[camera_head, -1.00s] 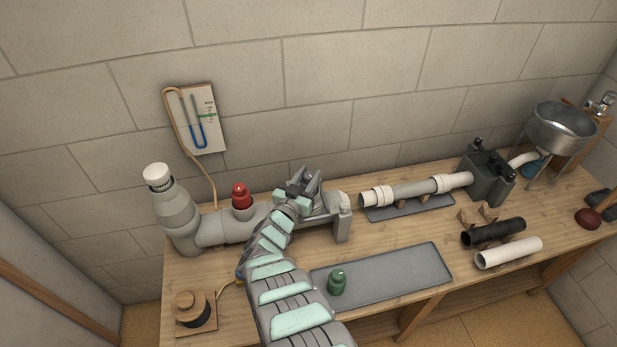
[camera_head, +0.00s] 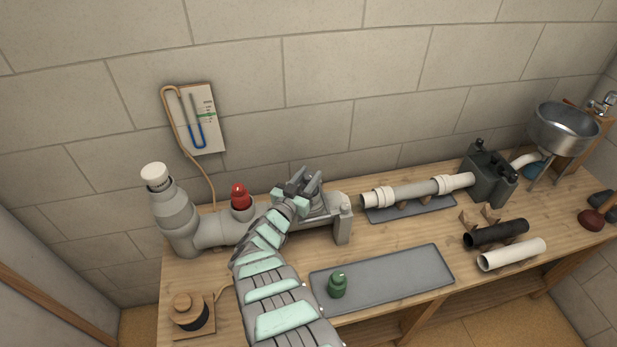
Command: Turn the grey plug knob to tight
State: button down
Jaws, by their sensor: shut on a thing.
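My gripper (camera_head: 299,182) is at the grey fitting (camera_head: 342,222) on the right part of the grey pipe assembly. It is shut on the grey plug knob, which the jaws and wrist hide almost wholly. The knob's turn angle and any tight mark cannot be seen. The grey pipe (camera_head: 212,232) runs left from behind my arm. A red plug (camera_head: 240,196) stands upright on it, left of my gripper.
A white cap (camera_head: 155,176) tops the pipe's left riser. A green plug (camera_head: 338,284) stands on the grey tray (camera_head: 400,277) in front. A white-collared pipe (camera_head: 415,189) lies to the right. A gauge board (camera_head: 195,118) hangs behind.

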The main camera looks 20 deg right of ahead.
jog(key=shift+f+m+g+h+b, duration=0.15)
jog(key=shift+m+g+h+b, duration=0.95)
jog(key=shift+b, duration=2.95)
jog(key=shift+g+b, duration=0.5)
jog(key=shift+b, duration=0.8)
jog(key=c, duration=1)
grip_release()
jog(key=shift+o, duration=0.2)
jog(key=p+v, duration=0.2)
jog(key=v, duration=0.8)
jog(key=shift+s+a, duration=0.2)
jog(key=shift+a, duration=0.15)
